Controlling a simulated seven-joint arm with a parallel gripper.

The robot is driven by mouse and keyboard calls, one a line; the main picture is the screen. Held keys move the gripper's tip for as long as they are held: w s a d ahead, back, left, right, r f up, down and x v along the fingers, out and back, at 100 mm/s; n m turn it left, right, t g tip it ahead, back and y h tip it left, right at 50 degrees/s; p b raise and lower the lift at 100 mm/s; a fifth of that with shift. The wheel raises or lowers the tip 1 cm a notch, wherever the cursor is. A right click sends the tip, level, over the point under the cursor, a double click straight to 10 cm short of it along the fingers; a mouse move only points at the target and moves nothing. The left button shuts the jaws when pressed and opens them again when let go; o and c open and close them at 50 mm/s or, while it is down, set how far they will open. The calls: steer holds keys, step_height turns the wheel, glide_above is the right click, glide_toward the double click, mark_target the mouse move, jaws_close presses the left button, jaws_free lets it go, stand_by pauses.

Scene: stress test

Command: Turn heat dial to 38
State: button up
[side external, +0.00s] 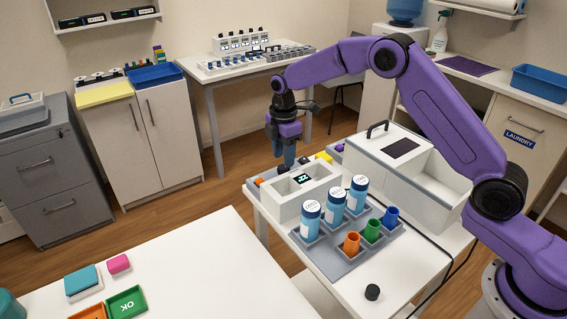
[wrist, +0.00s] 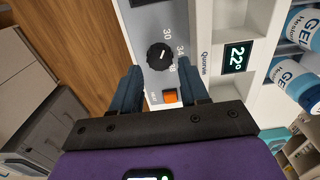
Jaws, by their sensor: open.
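The heat dial (wrist: 160,56) is a round black knob on a grey panel in the wrist view. The marks 30 and 34 show beside it, and a third mark is partly hidden by a finger. Its white pointer line slants toward the upper right; its exact reading is too small to tell. The display (wrist: 236,57) reads 22°. It also shows in the side view (side external: 302,179) on the white warmer (side external: 313,205). My gripper (wrist: 160,70) is open, its fingers on either side of the dial's near side. In the side view my gripper (side external: 287,160) points down over the warmer's far end.
An orange switch (wrist: 170,96) sits between the fingers, below the dial. A larger white box (side external: 388,155) with a black handle stands behind, right of my gripper.

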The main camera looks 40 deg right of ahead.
mark_target(284, 169)
steer(key=shift+f, duration=1.75)
steer(key=c, duration=0.8)
